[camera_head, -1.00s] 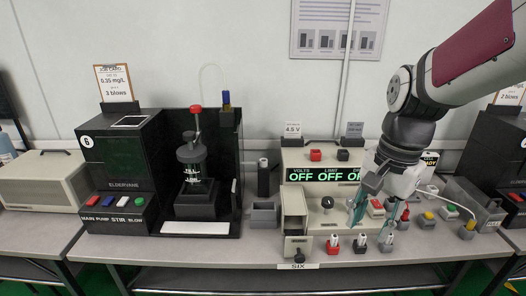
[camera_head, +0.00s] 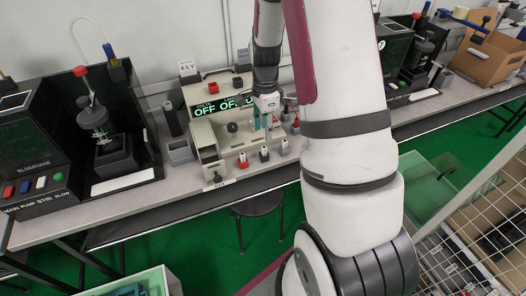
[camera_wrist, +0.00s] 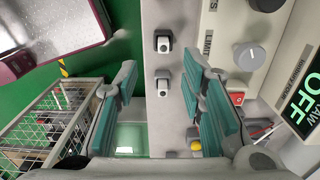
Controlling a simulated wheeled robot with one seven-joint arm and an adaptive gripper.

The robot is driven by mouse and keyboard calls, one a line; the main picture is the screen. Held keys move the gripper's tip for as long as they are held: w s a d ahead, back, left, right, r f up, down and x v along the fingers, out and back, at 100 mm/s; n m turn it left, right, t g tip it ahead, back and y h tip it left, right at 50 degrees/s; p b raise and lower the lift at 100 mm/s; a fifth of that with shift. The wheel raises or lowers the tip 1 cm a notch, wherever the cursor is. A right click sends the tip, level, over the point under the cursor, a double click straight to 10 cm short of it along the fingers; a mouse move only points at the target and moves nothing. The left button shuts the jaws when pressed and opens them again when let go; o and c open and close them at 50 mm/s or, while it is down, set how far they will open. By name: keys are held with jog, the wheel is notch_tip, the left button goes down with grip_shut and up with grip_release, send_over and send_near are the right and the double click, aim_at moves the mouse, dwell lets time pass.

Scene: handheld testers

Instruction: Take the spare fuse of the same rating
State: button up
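The tester (camera_head: 212,122) is a cream box with a green display reading OFF. Small white-topped pieces stand in a row on the bench before it: one on a red base (camera_head: 243,161), one on a black base (camera_head: 264,154), one on a grey base (camera_head: 284,148). I cannot read any rating or tell which is a fuse. My gripper (camera_wrist: 160,82) is open, its teal fingers apart and empty. In the wrist view a white-topped piece (camera_wrist: 163,88) shows in the gap between them, and another (camera_wrist: 163,44) stands beyond. My gripper hangs over the bench's front strip by the tester.
A cream drawer-like housing (camera_head: 210,160) stands at the tester's left, beside a grey open box (camera_head: 180,152). A black station (camera_head: 30,150) is farther left. A stool (camera_head: 257,206) stands under the bench. My arm hides the bench right of the tester.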

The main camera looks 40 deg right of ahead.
aim_at(264, 147)
jog(key=f, duration=0.8)
jog(key=shift+w+f, duration=0.2)
jog(key=shift+w, duration=0.05)
grip_shut()
